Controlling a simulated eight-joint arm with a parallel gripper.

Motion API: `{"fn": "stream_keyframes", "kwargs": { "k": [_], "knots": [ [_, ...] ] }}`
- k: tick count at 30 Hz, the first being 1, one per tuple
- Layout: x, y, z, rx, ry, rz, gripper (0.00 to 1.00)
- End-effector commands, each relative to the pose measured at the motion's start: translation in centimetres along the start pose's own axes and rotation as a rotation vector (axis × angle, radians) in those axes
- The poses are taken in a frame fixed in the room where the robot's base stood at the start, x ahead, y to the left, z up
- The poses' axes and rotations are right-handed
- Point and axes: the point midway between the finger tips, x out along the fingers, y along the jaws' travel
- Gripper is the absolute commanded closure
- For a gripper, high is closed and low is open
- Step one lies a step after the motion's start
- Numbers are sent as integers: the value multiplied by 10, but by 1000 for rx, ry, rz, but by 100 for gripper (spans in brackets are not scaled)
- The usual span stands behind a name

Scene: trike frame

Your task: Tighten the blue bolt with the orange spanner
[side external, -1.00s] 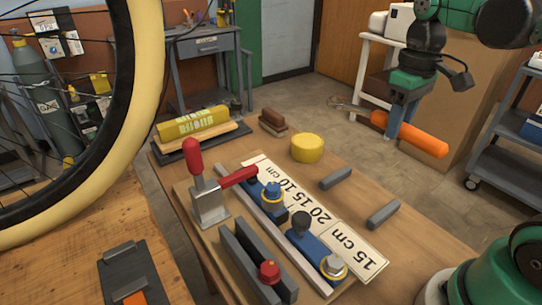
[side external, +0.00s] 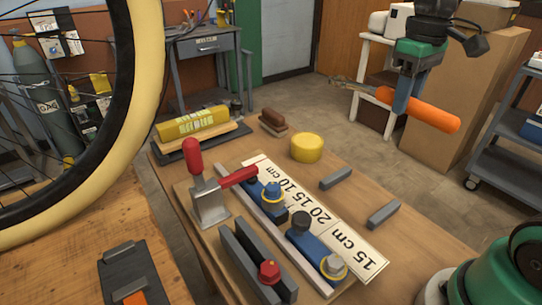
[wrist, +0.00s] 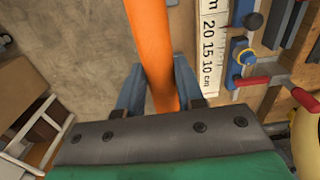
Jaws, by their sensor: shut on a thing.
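The orange spanner (side external: 432,113) is held in the air above and beyond the right side of the bench, its grey metal end pointing left. My gripper (side external: 405,100) is shut on its orange handle. In the wrist view the handle (wrist: 152,45) runs between my two blue fingers (wrist: 160,85), and the metal end is out of sight. The blue bolt (side external: 272,188) stands upright with a yellow ring around it, on a blue block on the bench fixture. The spanner is well apart from it. The bolt's yellow-ringed spot also shows in the wrist view (wrist: 246,57).
A red-handled clamp (side external: 208,195) stands left of the blue bolt. A silver bolt (side external: 333,266) and a red bolt (side external: 269,271) are nearer the camera. A bike wheel (side external: 140,130) fills the left.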

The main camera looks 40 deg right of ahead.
Motion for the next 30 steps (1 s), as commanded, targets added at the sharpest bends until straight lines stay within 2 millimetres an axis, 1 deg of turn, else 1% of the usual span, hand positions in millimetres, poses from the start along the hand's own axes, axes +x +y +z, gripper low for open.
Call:
{"fn": "stream_keyframes", "kwargs": {
  "k": [2, 4, 7, 9, 12, 15, 19, 30],
  "knots": [
    [4, -8, -1, -31, -1, 0, 100],
    [11, -23, -2, -85, -4, 0, 100],
    [26, -51, -1, -191, -9, 0, 100],
    [37, -70, 2, -267, -13, 1, 100],
    [50, -94, 9, -359, -17, 3, 100],
    [60, -109, 16, -426, -20, 4, 100],
    [66, -118, 20, -465, -22, 5, 100],
    [67, -118, 21, -466, -22, 6, 100]
  ]
}}
